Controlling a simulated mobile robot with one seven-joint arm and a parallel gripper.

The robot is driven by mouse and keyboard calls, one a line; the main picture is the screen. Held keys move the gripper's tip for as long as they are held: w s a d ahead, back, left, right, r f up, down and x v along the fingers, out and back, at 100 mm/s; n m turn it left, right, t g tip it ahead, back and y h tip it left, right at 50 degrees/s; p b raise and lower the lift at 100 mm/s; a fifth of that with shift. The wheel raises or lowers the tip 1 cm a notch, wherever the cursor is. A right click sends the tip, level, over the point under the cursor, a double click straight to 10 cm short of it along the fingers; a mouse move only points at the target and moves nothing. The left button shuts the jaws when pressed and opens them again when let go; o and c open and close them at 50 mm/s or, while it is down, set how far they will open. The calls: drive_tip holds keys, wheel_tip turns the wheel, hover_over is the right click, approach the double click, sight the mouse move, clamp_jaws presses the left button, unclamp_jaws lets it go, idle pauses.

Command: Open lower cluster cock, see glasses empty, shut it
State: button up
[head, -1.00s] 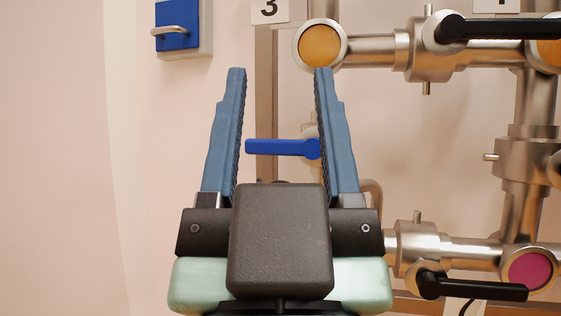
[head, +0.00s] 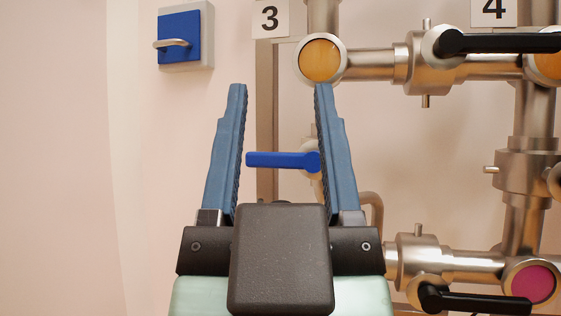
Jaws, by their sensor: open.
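My gripper (head: 281,90) is open and empty, with its two blue fingers pointing up in the picture. A blue lever handle (head: 281,160) lies level and shows between the fingers, beyond them; its right end is partly covered by the right finger. At lower right, a cock (head: 418,258) with a black lever (head: 475,299) joins a pipe beside a round pink sight glass (head: 533,282). At upper right, another cock (head: 430,61) has a black lever (head: 500,42) pointing right. An amber sight glass (head: 321,60) stands just above the right fingertip.
Number plates 3 (head: 270,18) and 4 (head: 494,10) are at the top. A blue wall box (head: 180,36) with a metal handle hangs at upper left. Steel pipes crowd the right side. The wall at left is bare.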

sight(265, 161)
drive_tip(key=w+n+g+h+p, duration=0.6)
drive_tip(key=w+p, duration=0.6)
drive_tip(key=p, duration=1.1)
drive_tip(key=s+a+f+n+g+y+p, duration=0.1)
drive_tip(key=s+a+f+n+g+p, duration=0.6)
drive_tip(key=p, duration=1.4)
drive_tip(key=w+d+t, duration=0.1)
drive_tip(key=w, duration=0.4)
drive_tip(key=w+d+r+n+t, duration=0.1)
drive_tip(key=w+d, duration=0.1)
drive_tip(key=w, duration=0.3)
drive_tip(key=w+d+r+n+t, duration=0.1)
drive_tip(key=w+d, duration=0.1)
drive_tip(key=w, duration=0.2)
drive_tip(key=shift+w+d, duration=0.1)
drive_tip(key=shift+w, duration=0.3)
